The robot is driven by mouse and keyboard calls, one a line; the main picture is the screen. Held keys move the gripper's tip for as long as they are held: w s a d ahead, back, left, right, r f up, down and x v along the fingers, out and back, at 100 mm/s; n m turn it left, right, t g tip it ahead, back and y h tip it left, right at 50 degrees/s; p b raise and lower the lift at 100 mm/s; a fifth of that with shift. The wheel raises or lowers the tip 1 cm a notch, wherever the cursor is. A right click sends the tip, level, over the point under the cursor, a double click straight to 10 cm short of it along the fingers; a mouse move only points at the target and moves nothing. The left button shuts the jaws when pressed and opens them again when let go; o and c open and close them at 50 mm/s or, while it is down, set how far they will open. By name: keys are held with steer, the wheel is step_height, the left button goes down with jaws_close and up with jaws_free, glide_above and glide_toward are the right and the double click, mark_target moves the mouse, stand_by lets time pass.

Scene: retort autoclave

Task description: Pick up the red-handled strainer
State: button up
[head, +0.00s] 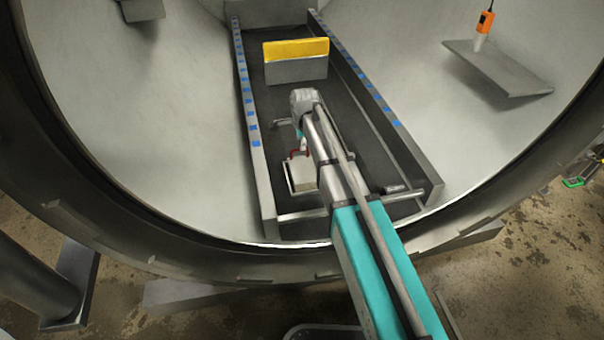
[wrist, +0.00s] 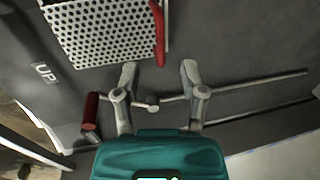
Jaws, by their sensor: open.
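The strainer (wrist: 100,35) is a pale perforated basket at the top of the wrist view, cut off by the frame's edge. Its red handle (wrist: 159,32) runs along its right side. In the head view the strainer (head: 302,182) rests on the dark tray floor, beside and partly behind my arm, with a little red at its far edge. My gripper (wrist: 159,72) is open in the wrist view. Its fingertips point toward the strainer's handle end and stand apart from it, with nothing between them. In the head view my arm mostly hides the gripper.
A red cylindrical grip (wrist: 91,112) and a thin pale rod lie beyond and beside the fingers. The dark tray (head: 268,110) has raised side rails (head: 252,130) with blue marks. A yellow-topped grey block (head: 296,70) stands farther in. An orange-handled tool (head: 485,22) is at the upper right.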

mark_target(303, 168)
steer(key=shift+w+a+f+b, duration=0.1)
steer(key=shift+w+f+b, duration=0.05)
steer(key=shift+f+b, duration=0.7)
steer(key=shift+w+a+f+b, duration=0.1)
steer(key=shift+w+f+b, duration=0.05)
steer(key=shift+f+b, duration=0.6)
steer(key=shift+w+a+f+b, duration=0.1)
steer(key=shift+w+f+b, duration=0.05)
steer(key=shift+f+b, duration=0.7)
jaws_close()
